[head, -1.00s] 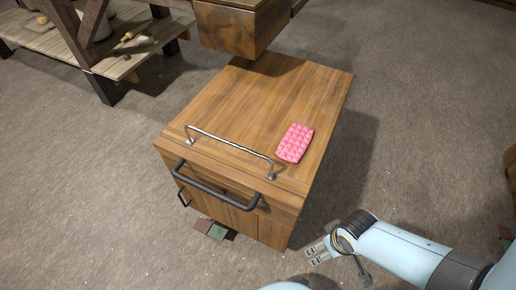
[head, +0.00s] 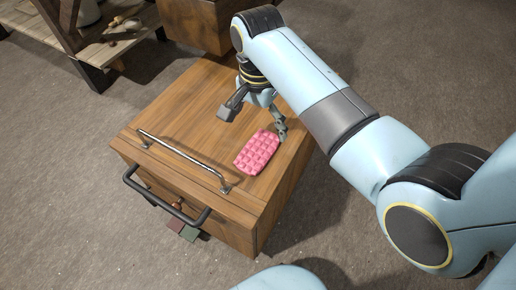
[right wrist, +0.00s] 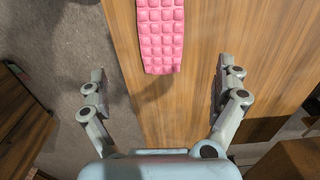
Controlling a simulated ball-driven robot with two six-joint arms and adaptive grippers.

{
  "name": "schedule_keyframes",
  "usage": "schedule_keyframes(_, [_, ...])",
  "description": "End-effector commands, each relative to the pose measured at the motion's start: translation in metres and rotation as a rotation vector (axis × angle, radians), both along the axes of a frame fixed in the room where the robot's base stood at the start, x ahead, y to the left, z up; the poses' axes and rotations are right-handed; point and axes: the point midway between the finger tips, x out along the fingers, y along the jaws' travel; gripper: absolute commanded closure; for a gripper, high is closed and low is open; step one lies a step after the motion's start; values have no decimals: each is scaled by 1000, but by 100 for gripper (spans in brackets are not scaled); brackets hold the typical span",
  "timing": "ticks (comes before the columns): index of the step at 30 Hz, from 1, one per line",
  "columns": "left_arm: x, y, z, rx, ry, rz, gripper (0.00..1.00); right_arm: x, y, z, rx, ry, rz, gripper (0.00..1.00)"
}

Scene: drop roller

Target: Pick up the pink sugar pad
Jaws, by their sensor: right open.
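The pink sugar pad (head: 257,152), a quilted pink slab, lies flat on the wooden cabinet top (head: 190,115). It also shows in the right wrist view (right wrist: 160,35), at the top middle, with its far end cut off by the frame. My right gripper (head: 256,122) is above the cabinet top, just beyond the pad. In the right wrist view the open gripper (right wrist: 158,85) has its fingers wide apart, one to each side of the pad's line, with nothing between them touching. My left gripper is not in view.
A metal rail (head: 183,160) runs along the cabinet's front top edge, with a dark handle (head: 165,200) below it. A wooden block (head: 200,22) stands behind the cabinet. A wooden shelf unit (head: 100,45) is at the far left.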

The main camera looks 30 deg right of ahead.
Motion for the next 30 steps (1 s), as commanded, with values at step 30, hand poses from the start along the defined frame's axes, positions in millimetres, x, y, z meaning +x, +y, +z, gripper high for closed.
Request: schedule_keyframes(30, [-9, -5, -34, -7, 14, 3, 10, 1, 4, -104, 0, 4, -9, 2])
